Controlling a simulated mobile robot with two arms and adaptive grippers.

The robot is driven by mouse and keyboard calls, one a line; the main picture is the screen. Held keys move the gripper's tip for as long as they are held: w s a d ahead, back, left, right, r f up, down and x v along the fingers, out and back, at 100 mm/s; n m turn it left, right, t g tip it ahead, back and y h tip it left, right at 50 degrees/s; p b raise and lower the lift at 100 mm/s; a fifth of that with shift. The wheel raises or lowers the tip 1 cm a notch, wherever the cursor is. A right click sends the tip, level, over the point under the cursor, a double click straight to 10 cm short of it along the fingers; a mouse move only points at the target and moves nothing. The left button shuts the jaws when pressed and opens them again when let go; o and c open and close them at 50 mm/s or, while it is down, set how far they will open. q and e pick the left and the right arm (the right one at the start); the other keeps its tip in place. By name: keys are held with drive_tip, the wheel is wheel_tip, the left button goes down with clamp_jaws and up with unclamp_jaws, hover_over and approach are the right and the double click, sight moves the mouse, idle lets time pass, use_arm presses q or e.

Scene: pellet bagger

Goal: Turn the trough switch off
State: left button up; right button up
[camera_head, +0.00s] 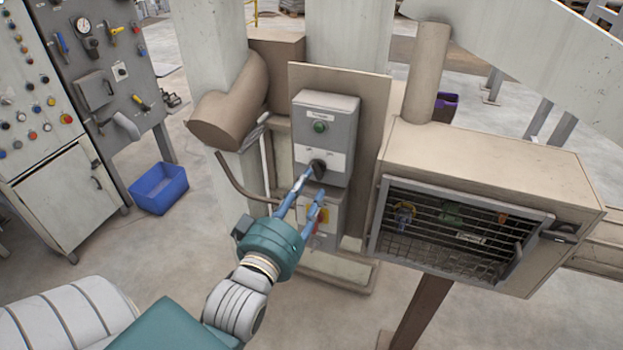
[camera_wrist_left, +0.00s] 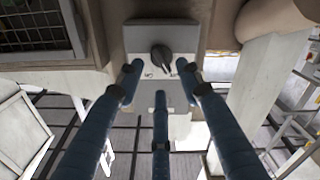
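The trough switch is a black rotary knob (camera_head: 318,166) low on the front of a grey control box (camera_head: 341,111). A green round lamp or button (camera_head: 320,127) sits above it under a label. In the left wrist view the knob (camera_wrist_left: 160,57) sits between and beyond the fingertips, its grip bar slanted; the marks beside it are too small to read. My left gripper (camera_head: 311,184) is open, its blue fingers spread in front of the knob. It also shows in the left wrist view (camera_wrist_left: 160,78), with nothing between its fingers. My right gripper is not in view.
A second grey box (camera_head: 335,207) with a yellow and red switch (camera_head: 322,214) is just below, partly behind my fingers. A beige housing with a barred front (camera_head: 455,228) stands right. A blue bin (camera_head: 160,188) and a tool panel (camera_head: 100,60) are left.

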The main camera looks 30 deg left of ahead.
use_arm(q)
drive_tip(key=shift+v, duration=1.2)
